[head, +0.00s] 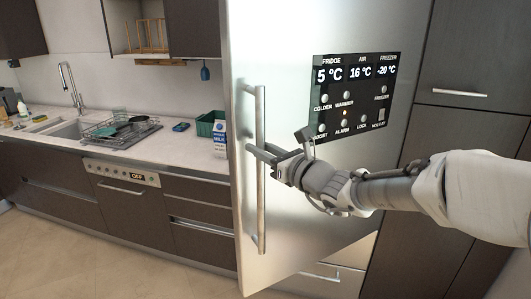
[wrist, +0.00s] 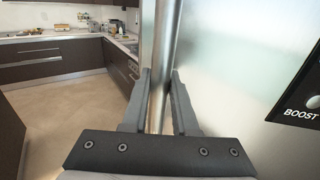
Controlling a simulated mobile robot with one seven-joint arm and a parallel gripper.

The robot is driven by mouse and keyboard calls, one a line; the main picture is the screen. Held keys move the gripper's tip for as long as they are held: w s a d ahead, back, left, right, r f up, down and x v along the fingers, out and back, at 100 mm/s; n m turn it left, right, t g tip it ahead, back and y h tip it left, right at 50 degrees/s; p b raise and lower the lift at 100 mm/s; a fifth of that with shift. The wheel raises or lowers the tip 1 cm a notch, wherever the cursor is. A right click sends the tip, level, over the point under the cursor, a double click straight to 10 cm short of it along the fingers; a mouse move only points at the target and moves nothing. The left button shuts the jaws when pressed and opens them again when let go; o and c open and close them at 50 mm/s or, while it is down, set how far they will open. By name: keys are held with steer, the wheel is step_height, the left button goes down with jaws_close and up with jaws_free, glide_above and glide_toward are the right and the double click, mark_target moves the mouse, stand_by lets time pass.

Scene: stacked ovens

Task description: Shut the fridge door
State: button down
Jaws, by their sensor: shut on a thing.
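The fridge door (head: 290,60) is a tall brushed-steel panel with a black display. It stands partly open, its handle side swung out toward me and its bottom edge slanting in front of the drawer below. Its vertical bar handle (head: 260,215) is on the left side. My gripper (head: 262,152) is shut on the handle around mid-height. In the wrist view, the handle (wrist: 164,45) runs between the two fingers of my gripper (wrist: 161,95), and the steel door face (wrist: 225,60) is at the right. The fridge inside is hidden.
A steel-fronted drawer (head: 340,281) shows below the door. The counter (head: 75,143) at left holds a dish rack (head: 122,131), a milk carton (head: 220,139) and a teal basket (head: 208,124). Dark cabinets (head: 462,70) stand at right. The tiled floor (wrist: 75,95) at left is clear.

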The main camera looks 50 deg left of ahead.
stand_by(0.3)
steer(key=c, duration=0.7)
jaws_free()
steer(key=d, duration=0.5)
steer(key=d+b, duration=0.1)
steer(key=d, duration=0.5)
steer(key=s+d+b, duration=0.1)
steer(key=d, duration=0.5)
steer(key=shift+d, duration=0.15)
